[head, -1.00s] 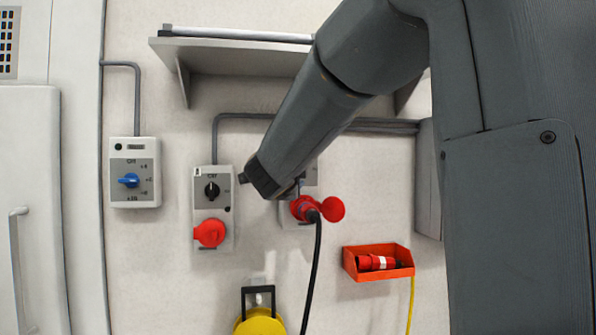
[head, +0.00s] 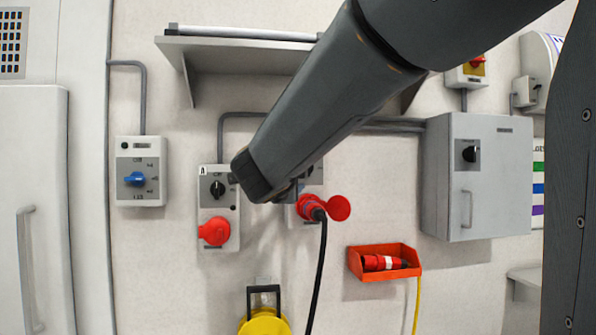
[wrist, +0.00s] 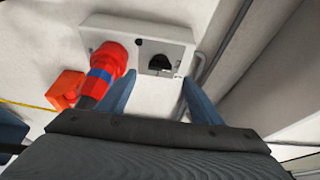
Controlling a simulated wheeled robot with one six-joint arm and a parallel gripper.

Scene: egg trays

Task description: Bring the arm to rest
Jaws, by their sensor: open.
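My gripper shows in the wrist view (wrist: 158,98) with its two blue-grey fingers spread apart and nothing between them. Beyond the fingers is a wall socket box (wrist: 182,35) with a black rotary knob (wrist: 160,64). A red plug (wrist: 104,68) sits in that box, to the left of the left finger. In the head view my arm reaches down from the upper right, and its end covers the upper part of this socket box. The red plug (head: 309,207) with a black cable shows just below the arm's end. The fingertips are hidden in the head view.
An orange bin (head: 384,276) holding a red connector is on the wall at lower right. A second socket box (head: 218,245) with a red cover is left of the arm's end. A shelf (head: 235,50) is above, a grey cabinet (head: 490,185) at right, a yellow object (head: 264,322) below.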

